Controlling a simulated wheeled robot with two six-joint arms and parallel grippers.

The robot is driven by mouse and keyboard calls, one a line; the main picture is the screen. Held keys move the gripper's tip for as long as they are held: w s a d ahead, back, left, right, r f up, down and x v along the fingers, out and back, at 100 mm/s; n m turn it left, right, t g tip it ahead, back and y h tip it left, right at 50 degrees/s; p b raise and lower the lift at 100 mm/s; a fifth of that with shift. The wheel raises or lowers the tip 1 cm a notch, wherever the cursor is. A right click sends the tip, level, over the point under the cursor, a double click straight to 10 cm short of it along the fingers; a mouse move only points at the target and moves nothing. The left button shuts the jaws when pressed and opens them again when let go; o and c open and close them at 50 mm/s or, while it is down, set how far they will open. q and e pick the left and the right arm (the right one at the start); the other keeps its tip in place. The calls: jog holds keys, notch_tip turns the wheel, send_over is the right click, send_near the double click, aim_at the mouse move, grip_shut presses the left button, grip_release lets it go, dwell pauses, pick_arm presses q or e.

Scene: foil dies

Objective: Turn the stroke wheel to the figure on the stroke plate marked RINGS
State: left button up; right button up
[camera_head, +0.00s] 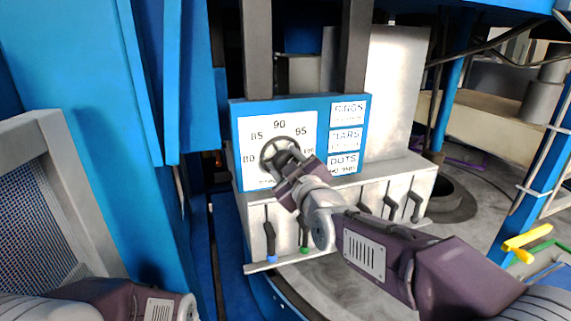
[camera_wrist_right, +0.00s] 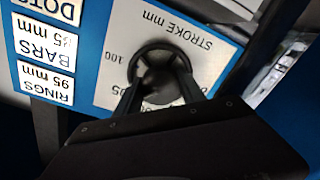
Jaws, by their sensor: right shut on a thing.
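The stroke wheel (camera_head: 267,148) is a small dark wheel on a white dial (camera_head: 250,122) with figures 80 to 100. It also shows in the right wrist view (camera_wrist_right: 158,46). My right gripper (camera_head: 287,160) is shut on the wheel; in the right wrist view its two dark fingers (camera_wrist_right: 160,92) reach to either side of the rim. The wheel's pointer cannot be made out. The RINGS plate (camera_head: 348,112) is the top one right of the dial; in the right wrist view it reads RINGS 95 mm (camera_wrist_right: 46,84). My left gripper is out of view.
The BARS plate (camera_head: 345,140) and DOTS plate (camera_head: 343,164) are below RINGS. A blue column (camera_head: 95,150) stands left.

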dwell(0.3)
jog(key=o, duration=1.4)
jog(key=shift+c, duration=0.2)
jog(key=b+v, duration=0.3)
jog(key=v, duration=0.6)
jog(key=shift+f, duration=0.1)
